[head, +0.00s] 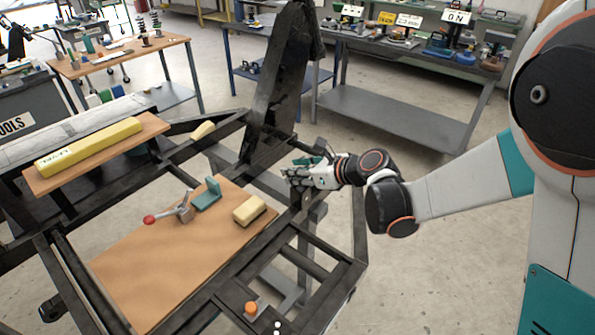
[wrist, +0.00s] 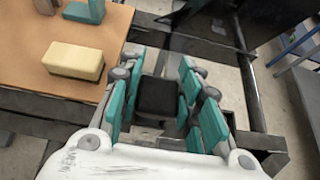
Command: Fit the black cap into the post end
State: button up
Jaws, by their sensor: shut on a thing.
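My gripper (wrist: 160,84) has teal-padded fingers shut on the square black cap (wrist: 158,97), which sits between them in the wrist view. In the head view my gripper (head: 298,176) is over the right side of the black metal frame, beyond the wooden board's right edge. A dark upright post (head: 307,200) stands just under the gripper there. The cap is not clearly visible in the head view. The post's open end is hidden, so I cannot tell whether the cap touches it.
A yellow-topped block (wrist: 74,61) lies on the wooden board (head: 150,270), left of my gripper. The tall black frame upright (head: 275,90) rises behind. An orange piece (head: 251,308) is on the frame's front.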

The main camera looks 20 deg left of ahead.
jog(key=shift+f+b, duration=0.85)
jog(key=shift+f, duration=0.05)
dwell(0.5)
jog(key=o, duration=1.2)
jog(key=v, duration=1.2)
